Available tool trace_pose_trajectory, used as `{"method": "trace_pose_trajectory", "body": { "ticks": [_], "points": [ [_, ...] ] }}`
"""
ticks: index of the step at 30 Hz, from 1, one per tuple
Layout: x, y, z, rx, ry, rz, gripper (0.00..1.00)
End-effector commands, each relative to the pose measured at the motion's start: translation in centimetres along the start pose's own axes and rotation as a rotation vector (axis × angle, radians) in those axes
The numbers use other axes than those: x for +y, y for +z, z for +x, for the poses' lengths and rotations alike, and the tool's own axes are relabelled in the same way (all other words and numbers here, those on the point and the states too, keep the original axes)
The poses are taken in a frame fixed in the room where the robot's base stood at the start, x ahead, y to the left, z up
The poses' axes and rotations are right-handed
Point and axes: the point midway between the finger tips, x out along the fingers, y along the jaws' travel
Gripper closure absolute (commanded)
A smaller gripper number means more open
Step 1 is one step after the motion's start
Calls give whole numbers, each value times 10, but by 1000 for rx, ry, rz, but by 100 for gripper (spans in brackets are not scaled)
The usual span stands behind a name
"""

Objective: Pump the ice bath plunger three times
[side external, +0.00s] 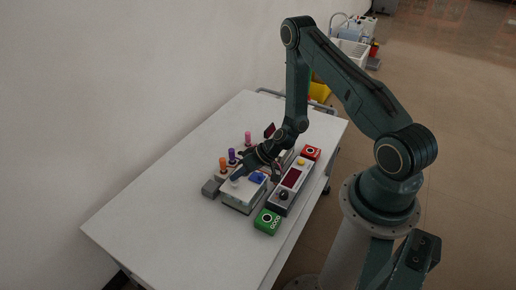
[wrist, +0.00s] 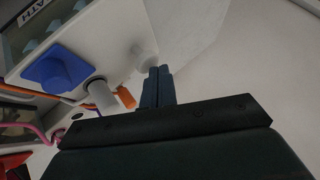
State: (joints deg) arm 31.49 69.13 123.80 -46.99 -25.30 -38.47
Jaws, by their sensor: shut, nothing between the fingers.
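The ice bath (side external: 240,204) is a pale box on the white table in the side view. Part of its top and a label ending in "ATH" (wrist: 207,12) show in the wrist view. A white round knob (wrist: 147,54), which looks like the plunger top, sits at the box's edge; it shows as a small pale spot (side external: 235,183) in the side view. A blue knob (wrist: 55,68) stands on the same box. My gripper (wrist: 158,70) is shut and empty, its fingertips at the white knob in the picture. I cannot tell whether they touch it.
A control panel (side external: 291,178) with a red display lies right of the box, between a green box (side external: 267,221) and a red box (side external: 311,152). Orange (side external: 223,164), purple (side external: 232,156) and pink (side external: 248,137) handles stand behind. A grey block (side external: 211,187) is left. The table's left is clear.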

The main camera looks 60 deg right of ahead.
Motion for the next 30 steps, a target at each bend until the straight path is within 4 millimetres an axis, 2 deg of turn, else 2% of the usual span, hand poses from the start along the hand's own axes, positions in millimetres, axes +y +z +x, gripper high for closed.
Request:
{"method": "trace_pose_trajectory", "body": {
  "ticks": [30],
  "points": [
    [5,4,6,0,0,0,100]
  ]
}}
